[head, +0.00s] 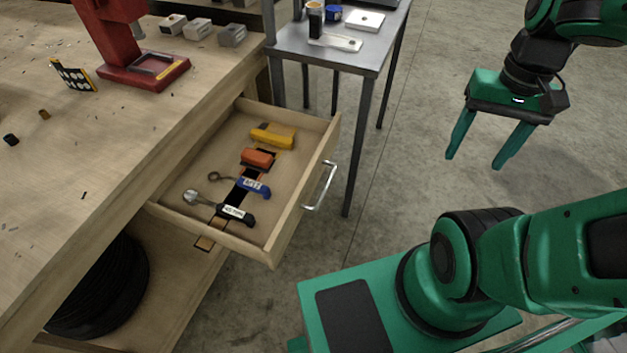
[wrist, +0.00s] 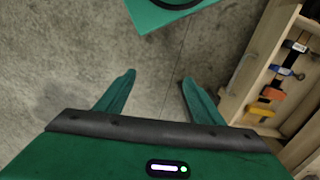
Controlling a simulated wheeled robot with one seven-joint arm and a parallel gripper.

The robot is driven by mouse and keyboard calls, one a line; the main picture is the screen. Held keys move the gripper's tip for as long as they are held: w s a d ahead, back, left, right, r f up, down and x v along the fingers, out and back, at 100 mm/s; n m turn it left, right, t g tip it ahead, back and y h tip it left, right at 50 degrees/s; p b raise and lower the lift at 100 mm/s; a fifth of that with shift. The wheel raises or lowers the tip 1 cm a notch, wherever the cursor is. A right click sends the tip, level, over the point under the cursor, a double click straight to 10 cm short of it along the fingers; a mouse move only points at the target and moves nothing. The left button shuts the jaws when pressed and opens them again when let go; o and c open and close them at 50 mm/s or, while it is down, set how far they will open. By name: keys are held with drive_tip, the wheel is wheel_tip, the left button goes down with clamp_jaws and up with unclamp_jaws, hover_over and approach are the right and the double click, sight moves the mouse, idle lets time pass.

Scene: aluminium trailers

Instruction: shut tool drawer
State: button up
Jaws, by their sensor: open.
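The wooden tool drawer (head: 291,212) is pulled out from under the workbench, with a silver bar handle (head: 320,186) on its front. In it lie a yellow tool (head: 272,136), an orange tool (head: 257,157), a blue-handled tool (head: 252,187) and a black-handled tool (head: 235,213). The drawer also shows at the right of the wrist view (wrist: 244,84). My gripper (head: 473,162) is open and empty, in the air to the right of the drawer and well apart from it. Its two fingers show in the wrist view (wrist: 157,78) over bare floor.
The workbench (head: 60,205) carries a red press stand (head: 143,72) and several small grey blocks (head: 197,29). A grey metal table (head: 333,54) with small items stands behind the drawer. A black coil (head: 105,290) sits on the shelf below. Floor between drawer and gripper is clear.

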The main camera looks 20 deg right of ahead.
drive_tip(key=shift+s+r, duration=0.25)
drive_tip(key=shift+s, duration=0.1)
drive_tip(key=c, duration=1)
drive_tip(key=w+m, duration=0.1)
drive_tip(key=w, duration=0.1)
drive_tip(key=w+f+m, duration=0.1)
drive_tip(key=w, duration=0.1)
drive_tip(key=w+m, duration=0.1)
drive_tip(key=w, duration=0.2)
drive_tip(key=shift+d+f+m, duration=0.3)
drive_tip(key=shift+d+m, duration=0.1)
clamp_jaws()
drive_tip(key=w+a+f+m+t+y, duration=0.1)
drive_tip(key=w+a+f+m, duration=0.1)
drive_tip(key=w+f+m, duration=0.45)
drive_tip(key=w+a+f+m+t+y, duration=0.1)
drive_tip(key=w+a+f+m, duration=0.2)
drive_tip(key=w, duration=0.7)
drive_tip(key=w+a+f+m+t+y, duration=0.1)
drive_tip(key=w+f+m, duration=0.45)
drive_tip(key=w, duration=0.25)
drive_tip(key=w+a+f, duration=0.4)
drive_tip(key=a+f, duration=0.2)
drive_tip(key=f, duration=0.2)
